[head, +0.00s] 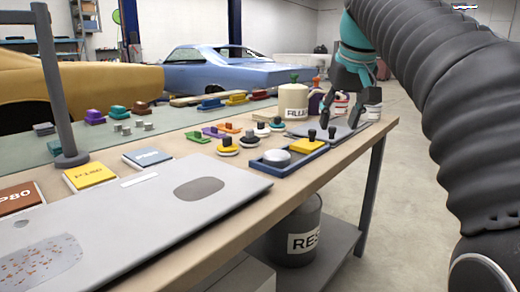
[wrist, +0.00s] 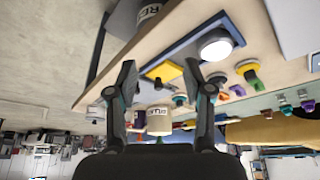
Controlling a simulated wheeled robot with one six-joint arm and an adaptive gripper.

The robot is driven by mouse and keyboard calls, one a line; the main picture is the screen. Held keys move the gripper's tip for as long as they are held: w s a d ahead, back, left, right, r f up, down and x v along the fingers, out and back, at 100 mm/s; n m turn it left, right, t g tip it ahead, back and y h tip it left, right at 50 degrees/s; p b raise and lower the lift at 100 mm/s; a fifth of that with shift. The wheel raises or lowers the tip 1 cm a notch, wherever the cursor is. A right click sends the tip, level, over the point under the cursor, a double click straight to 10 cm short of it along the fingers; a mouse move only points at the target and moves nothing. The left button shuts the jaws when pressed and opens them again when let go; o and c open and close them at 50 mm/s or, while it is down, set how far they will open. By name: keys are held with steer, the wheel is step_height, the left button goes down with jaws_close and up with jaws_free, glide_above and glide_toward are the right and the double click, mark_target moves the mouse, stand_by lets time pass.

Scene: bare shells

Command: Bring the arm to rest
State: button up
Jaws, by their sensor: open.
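My gripper (head: 356,112) hangs at the end of my arm over the far right part of the workbench (head: 240,215) in the head view. Its two fingers point down above a grey plate (head: 335,131). In the wrist view my gripper (wrist: 165,85) has its fingers spread wide, with nothing held between them. That view is upside down, with the bench edge crossing its upper part. I cannot tell from the head view how far the fingertips are above the plate.
A FILLER can (head: 293,103), a blue tray (head: 290,160) and several coloured sanding tools crowd the bench. A grey panel (head: 130,215) lies in front. A post (head: 55,80) stands at left. A RESIN-like labelled bin (head: 293,240) is below. Floor at right is clear.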

steer(key=s+f, duration=1.1)
steer(key=f, duration=0.4)
steer(key=s+f, duration=1.2)
steer(key=f, duration=0.3)
steer(key=shift+s+a+m+t, duration=0.15)
steer(key=shift+s+m+t, duration=0.15)
steer(key=shift+m+t, duration=0.1)
